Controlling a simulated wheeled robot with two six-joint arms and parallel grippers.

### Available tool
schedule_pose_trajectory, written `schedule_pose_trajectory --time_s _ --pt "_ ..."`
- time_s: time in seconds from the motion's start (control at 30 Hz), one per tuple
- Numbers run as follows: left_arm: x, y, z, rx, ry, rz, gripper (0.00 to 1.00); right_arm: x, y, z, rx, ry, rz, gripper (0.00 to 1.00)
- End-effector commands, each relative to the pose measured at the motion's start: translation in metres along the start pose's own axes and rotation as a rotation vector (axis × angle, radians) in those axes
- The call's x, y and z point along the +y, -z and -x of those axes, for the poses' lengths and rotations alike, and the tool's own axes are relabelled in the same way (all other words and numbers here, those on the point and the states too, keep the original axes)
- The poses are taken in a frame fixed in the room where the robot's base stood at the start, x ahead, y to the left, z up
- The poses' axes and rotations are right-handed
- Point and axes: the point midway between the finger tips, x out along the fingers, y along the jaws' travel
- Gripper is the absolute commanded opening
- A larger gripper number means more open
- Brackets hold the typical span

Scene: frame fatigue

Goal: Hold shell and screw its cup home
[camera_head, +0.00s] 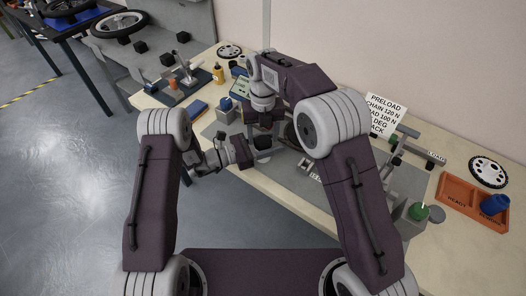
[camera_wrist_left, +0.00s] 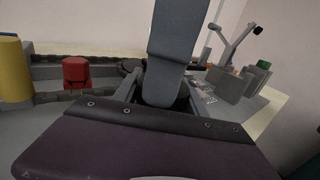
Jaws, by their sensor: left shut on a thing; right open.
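My left gripper (camera_head: 256,152) reaches in from the left at the middle of the bench and is shut on a dark part (camera_head: 263,142). In the left wrist view a tall grey-blue body (camera_wrist_left: 175,50) stands between the left fingers, with a dark round end low down; I cannot tell whether this is the shell. My right gripper (camera_head: 265,119) is open, pointing down just above the left one. I cannot tell whether anything is between its fingers. A blue cup-like part (camera_head: 494,203) sits in the right part of the orange tray (camera_head: 459,191).
A blue part (camera_head: 225,104) stands at the bench's left, near a yellow bottle (camera_head: 218,73). A white sign (camera_head: 385,114) and a grey stand (camera_head: 409,215) are at right. A chainring (camera_head: 488,172) lies beyond the tray. A red cylinder (camera_wrist_left: 75,73) shows left of my left fingers.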

Motion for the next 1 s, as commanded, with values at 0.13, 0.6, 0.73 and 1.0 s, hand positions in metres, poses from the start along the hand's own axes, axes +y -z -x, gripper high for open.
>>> schedule_pose_trajectory --time_s 0.13,0.6,0.73,1.0 --pt "0.0 0.0 0.0 0.0 -0.001 0.0 0.0 0.0 0.0 -0.015 0.0 0.0 0.0 0.58" --pt "0.0 0.0 0.0 0.0 -0.001 0.0 0.0 0.0 0.0 -0.019 -0.002 -0.001 0.0 0.28" --pt "0.0 0.0 0.0 0.0 -0.001 0.0 0.0 0.0 0.0 -0.019 -0.002 -0.001 0.0 0.58" --pt "0.0 0.0 0.0 0.0 0.0 0.0 0.0 0.001 0.0 -0.019 -0.001 -0.002 0.0 0.72"
